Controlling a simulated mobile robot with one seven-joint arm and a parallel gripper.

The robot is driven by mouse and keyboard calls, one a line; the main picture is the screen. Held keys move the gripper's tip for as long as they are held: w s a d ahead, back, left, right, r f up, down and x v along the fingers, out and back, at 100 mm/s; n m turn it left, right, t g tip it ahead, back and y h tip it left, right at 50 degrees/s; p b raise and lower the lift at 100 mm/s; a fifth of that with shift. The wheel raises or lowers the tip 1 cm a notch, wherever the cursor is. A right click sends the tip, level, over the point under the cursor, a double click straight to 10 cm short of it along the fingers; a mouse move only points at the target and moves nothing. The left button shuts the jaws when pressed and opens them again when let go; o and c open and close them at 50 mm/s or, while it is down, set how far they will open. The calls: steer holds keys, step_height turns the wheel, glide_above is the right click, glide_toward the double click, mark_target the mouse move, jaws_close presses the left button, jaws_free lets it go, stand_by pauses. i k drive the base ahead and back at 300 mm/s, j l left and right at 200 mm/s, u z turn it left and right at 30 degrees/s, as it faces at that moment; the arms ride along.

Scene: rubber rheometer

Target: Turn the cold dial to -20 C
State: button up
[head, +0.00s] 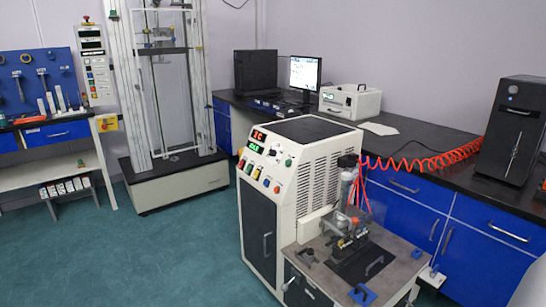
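The likely cold-dial machine is a white cabinet (318,185) on the floor at the middle of the head view. Its sloped control panel (262,168) faces left and carries a red number display (259,135), a green number display (254,147) and several small knobs and coloured buttons. The cold dial is too small to pick out, and its setting and the labels cannot be read. My gripper is not in view.
A low steel work top (385,245) with a clamp fixture (348,232) juts from the machine's front right. A black counter (420,150) with blue drawers runs behind it. A tall test frame (165,100) stands back left. The green floor (180,255) left of the machine is clear.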

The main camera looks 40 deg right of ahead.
mark_target(272, 152)
steer(key=i+z, duration=0.2)
steer(key=z, duration=0.25)
steer(key=i+j+z, duration=0.2)
steer(key=z, duration=0.2)
steer(key=i+j+z, duration=0.2)
steer(key=i+j, duration=0.15)
steer(key=i+j+z, duration=0.2)
steer(key=j, duration=0.25)
steer(key=i+j, duration=0.3)
steer(key=j, duration=0.15)
steer(key=i+j, duration=0.65)
steer(key=j, duration=0.2)
steer(key=i+j+z, duration=0.1)
steer(key=i+j, duration=0.2)
steer(key=j, duration=0.15)
